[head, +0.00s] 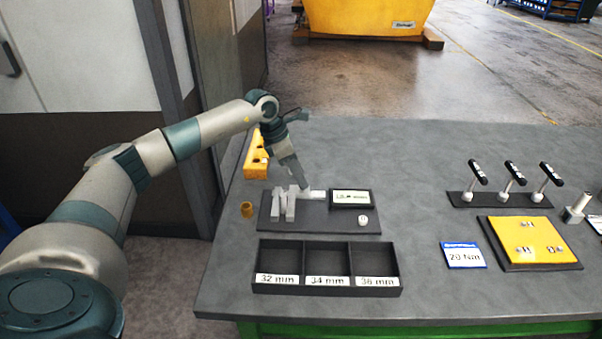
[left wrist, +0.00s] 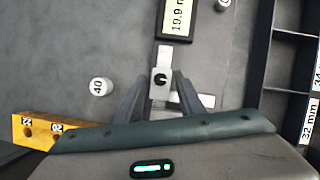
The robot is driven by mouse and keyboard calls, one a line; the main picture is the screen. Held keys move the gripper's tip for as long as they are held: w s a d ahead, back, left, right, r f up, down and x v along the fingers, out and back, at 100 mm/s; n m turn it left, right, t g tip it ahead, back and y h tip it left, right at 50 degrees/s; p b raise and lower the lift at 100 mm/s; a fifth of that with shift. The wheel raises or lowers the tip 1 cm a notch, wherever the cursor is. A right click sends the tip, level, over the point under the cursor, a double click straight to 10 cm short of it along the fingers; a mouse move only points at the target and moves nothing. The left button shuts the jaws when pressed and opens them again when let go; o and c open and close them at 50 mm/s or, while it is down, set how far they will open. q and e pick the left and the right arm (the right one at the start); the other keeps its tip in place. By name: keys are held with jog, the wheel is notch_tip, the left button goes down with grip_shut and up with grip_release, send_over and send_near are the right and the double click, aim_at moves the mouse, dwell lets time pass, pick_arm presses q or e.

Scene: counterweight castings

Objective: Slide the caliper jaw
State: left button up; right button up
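The caliper gauge sits on a dark base plate (head: 330,222) on the bench, with pale upright jaws (head: 283,205) at its left end and a display (head: 351,198) at its right. In the left wrist view the display (left wrist: 178,16) reads about 19.9, its unit cut off. My left gripper (head: 302,186) is low at the jaws. In the left wrist view its fingers (left wrist: 159,78) are spread, one on each side of a pale jaw block (left wrist: 161,82) with a dark C-shaped mark. Whether either finger touches it I cannot tell. My right gripper is not in view.
A tray with compartments marked 32, 34 and 36 mm (head: 326,281) lies in front. A yellow numbered block (head: 257,153) and a brown cylinder (head: 247,209) are left; a cylinder marked 40 (left wrist: 100,87) stands near the gripper. Levers (head: 507,198) and a yellow plate (head: 530,240) are right.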

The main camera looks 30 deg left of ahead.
pick_arm(q)
jog(key=shift+x, duration=0.75)
